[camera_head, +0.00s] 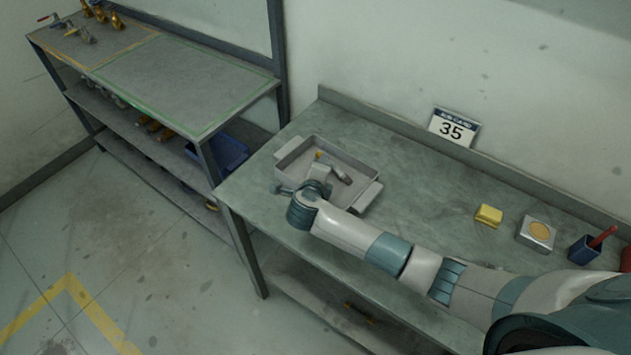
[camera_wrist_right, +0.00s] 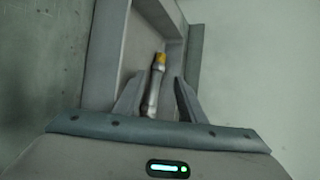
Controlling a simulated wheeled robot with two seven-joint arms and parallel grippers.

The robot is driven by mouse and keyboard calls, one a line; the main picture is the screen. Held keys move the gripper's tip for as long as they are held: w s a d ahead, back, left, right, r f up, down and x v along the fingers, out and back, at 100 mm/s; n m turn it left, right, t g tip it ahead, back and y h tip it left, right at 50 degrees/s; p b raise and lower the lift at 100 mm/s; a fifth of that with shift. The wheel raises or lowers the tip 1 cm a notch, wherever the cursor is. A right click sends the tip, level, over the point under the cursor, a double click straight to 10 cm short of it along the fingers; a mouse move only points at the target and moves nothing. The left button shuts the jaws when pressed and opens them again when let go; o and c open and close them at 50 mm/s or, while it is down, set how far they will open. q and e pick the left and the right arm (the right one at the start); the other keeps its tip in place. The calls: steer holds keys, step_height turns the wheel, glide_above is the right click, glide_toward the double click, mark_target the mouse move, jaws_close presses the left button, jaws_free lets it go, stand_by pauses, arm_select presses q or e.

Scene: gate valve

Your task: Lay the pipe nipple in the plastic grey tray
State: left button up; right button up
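The grey tray (camera_head: 368,198) sits at the left end of the workbench. The pipe nipple is a slim grey piece with a yellow end; the yellow end (camera_head: 319,156) shows inside the tray in the head view. The right wrist view shows the nipple (camera_wrist_right: 154,88) lying along the tray floor, its near end between the fingers. My right gripper (camera_head: 334,177) is low over the tray. In the wrist view its fingers (camera_wrist_right: 158,92) stand apart, with a gap visible on each side of the nipple. My wrist hides part of the tray. My left gripper is not in view.
On the bench (camera_head: 420,185) to the right are a yellow block (camera_head: 489,216), a white box with an orange disc (camera_head: 537,233) and a blue cup (camera_head: 584,250) with a red-handled item. A shelf rack (camera_head: 170,85) with fittings stands left.

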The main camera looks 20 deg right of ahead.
steer(key=b+v, duration=0.4)
steer(key=v, duration=1.3)
steer(key=shift+d, duration=0.1)
stand_by(0.4)
steer(key=shift+s+f, duration=0.1)
steer(key=shift+s, duration=0.05)
